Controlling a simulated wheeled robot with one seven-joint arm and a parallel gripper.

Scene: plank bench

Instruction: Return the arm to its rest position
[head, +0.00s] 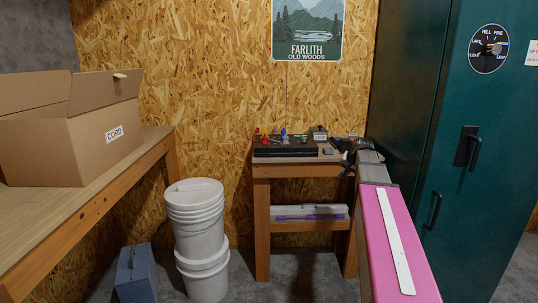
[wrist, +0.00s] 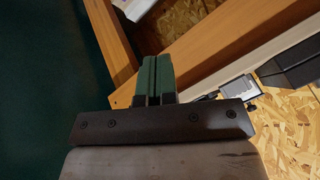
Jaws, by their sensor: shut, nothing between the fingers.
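My arm, with a pink link and white strip, reaches forward from the lower right in the head view. Its end, my gripper (head: 350,156), is dark and small there, by the right end of the small plank bench (head: 262,172). In the wrist view my gripper (wrist: 155,75) shows two green fingers pressed together, with nothing between them. Behind the fingers are wooden beams (wrist: 215,50) of a bench. Whether the gripper touches the bench cannot be told.
A dark green cabinet (head: 465,90) stands close on the right. Small items and a black tray (head: 286,152) lie on the bench top. White buckets (head: 197,225), a blue-grey box (head: 135,275) and a table (head: 90,205) with a cardboard box (head: 85,145) are left.

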